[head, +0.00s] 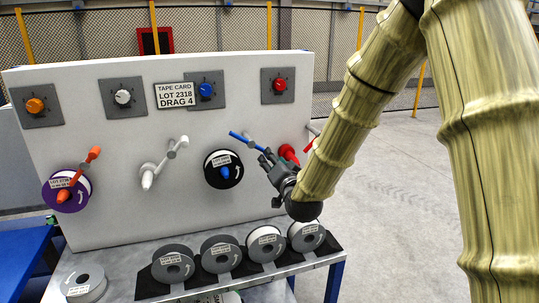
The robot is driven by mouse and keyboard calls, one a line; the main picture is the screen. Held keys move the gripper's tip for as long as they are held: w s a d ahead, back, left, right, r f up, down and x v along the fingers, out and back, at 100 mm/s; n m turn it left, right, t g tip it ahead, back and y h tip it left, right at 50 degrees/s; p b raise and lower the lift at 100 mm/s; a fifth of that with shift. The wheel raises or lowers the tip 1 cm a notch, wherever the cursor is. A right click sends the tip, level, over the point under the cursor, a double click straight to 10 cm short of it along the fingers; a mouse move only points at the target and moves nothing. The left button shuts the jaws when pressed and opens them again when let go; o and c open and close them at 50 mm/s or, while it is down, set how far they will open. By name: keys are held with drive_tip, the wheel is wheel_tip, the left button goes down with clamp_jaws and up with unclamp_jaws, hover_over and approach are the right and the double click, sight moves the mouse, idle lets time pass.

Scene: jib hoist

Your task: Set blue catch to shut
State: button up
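The blue catch (238,135) is a thin blue bar on the white upright panel, above and right of the black spool (211,178). It slants from upper left down to the right, with a small grey part near its middle. My gripper (267,158) is at the lower right end of this bar, its dark fingers pointing up and left towards it. The fingers are small and overlap the bar's end in the head view, so I cannot tell whether they touch it or how far apart they are.
Orange (93,153), white (180,145) and red (289,153) parts sit on the same panel (110,130). Dials line its top, including a blue knob (206,90). Several grey spools (173,264) lie on the bench below. Open floor (405,190) is to the right.

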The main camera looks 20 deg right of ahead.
sight(250, 145)
drive_tip(key=shift+w+p, duration=0.35)
drive_tip(key=shift+w, duration=1.45)
clamp_jaws()
